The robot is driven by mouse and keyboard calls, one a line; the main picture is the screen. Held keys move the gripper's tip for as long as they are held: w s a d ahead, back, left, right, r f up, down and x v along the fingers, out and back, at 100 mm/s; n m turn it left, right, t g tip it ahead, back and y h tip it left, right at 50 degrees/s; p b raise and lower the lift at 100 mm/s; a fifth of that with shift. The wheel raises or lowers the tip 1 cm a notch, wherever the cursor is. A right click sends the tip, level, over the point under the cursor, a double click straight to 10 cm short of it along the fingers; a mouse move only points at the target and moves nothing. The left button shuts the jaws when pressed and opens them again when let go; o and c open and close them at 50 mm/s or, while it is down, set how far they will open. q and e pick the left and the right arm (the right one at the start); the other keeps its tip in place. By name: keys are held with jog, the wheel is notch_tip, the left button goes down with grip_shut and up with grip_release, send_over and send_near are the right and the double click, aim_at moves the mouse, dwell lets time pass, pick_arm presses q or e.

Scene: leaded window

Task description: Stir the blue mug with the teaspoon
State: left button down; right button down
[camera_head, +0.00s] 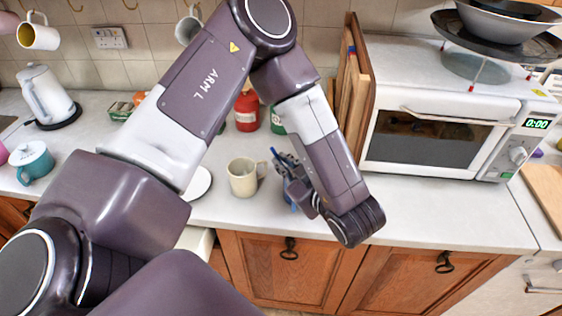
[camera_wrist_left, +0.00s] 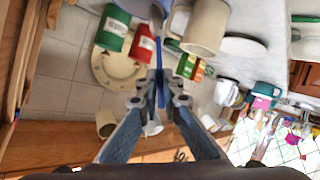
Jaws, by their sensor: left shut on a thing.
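My left gripper (camera_head: 283,166) is over the counter, just right of a cream mug (camera_head: 244,177). In the left wrist view the fingers of this gripper (camera_wrist_left: 159,88) are closed on the blue handle of a teaspoon (camera_wrist_left: 161,91). The spoon's bowl points away from the fingers, toward the top of that view, beside the cream mug (camera_wrist_left: 206,27). I see no clearly blue mug; one may be hidden behind my arm. A teal lidded pot (camera_head: 31,163) stands at the far left. My right gripper is not in view.
A microwave (camera_head: 436,132) stands at the right with pans on top. Wooden boards (camera_head: 353,85) lean beside it. A red canister (camera_head: 246,112) is behind the cream mug. A white kettle (camera_head: 46,95) is at the left. The counter before the microwave (camera_head: 430,212) is clear.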

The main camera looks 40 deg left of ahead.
pick_arm(q)
jog(key=shift+w+d+f+b, duration=0.2)
jog(key=shift+w+f+b, duration=0.2)
jog(key=shift+f+b, duration=0.6)
jog(key=shift+w+d+f+b, duration=0.25)
jog(key=shift+w+f+b, duration=0.1)
jog(key=shift+f+b, duration=0.65)
jog(key=shift+w+d+f+b, duration=0.2)
jog(key=shift+w+f+b, duration=0.2)
jog(key=shift+f+b, duration=0.6)
jog(key=shift+f, duration=0.2)
